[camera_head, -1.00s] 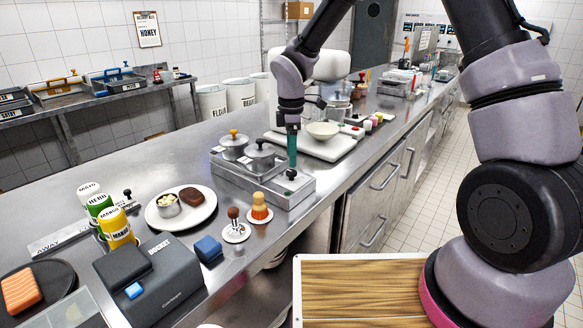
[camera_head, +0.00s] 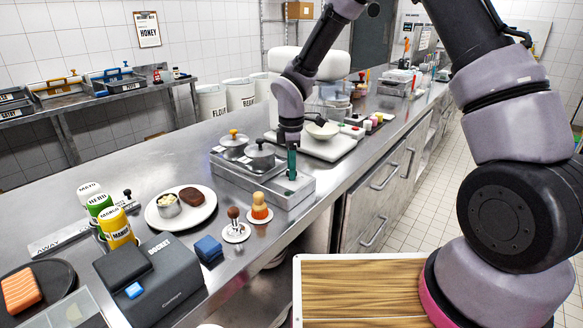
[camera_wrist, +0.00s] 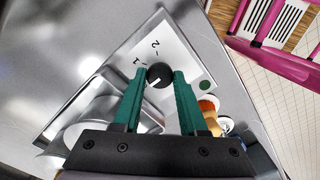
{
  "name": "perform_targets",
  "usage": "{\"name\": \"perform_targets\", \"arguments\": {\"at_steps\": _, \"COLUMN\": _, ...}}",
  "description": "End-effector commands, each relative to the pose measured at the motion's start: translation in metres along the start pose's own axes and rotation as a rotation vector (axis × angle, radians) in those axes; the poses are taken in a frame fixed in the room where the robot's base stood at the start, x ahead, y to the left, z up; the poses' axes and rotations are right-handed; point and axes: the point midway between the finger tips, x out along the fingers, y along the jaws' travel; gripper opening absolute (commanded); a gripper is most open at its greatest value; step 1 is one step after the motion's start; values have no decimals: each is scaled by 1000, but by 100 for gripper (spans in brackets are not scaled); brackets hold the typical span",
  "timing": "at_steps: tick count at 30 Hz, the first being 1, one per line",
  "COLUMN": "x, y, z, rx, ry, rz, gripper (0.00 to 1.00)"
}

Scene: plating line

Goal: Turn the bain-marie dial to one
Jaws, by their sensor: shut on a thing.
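The bain-marie (camera_head: 255,187) is a low steel box on the counter, with two lidded pots (camera_head: 260,156) on it. Its black round dial (camera_wrist: 160,75) shows in the wrist view on a pale panel marked 1 and 2; a short white mark on it faces the lower left of that picture, not clearly at either number. My gripper (camera_wrist: 160,77) has green fingers, one on each side of the dial, and is shut on it. In the head view my gripper (camera_head: 291,176) reaches down to the box's right end and hides the dial.
A green round spot (camera_wrist: 204,85) is beside the dial.

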Motion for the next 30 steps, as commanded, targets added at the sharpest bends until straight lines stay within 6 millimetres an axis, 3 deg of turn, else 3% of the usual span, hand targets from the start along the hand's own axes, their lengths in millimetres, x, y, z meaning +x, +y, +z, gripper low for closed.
{"name": "perform_targets", "arguments": {"at_steps": 11, "x": 0, "y": 0, "z": 0, "rx": 112, "ry": 0, "rz": 1, "gripper": 0}}
{"name": "perform_targets", "arguments": {"at_steps": 30, "x": -1, "y": 0, "z": 0, "rx": 683, "ry": 0, "rz": 2, "gripper": 0}}
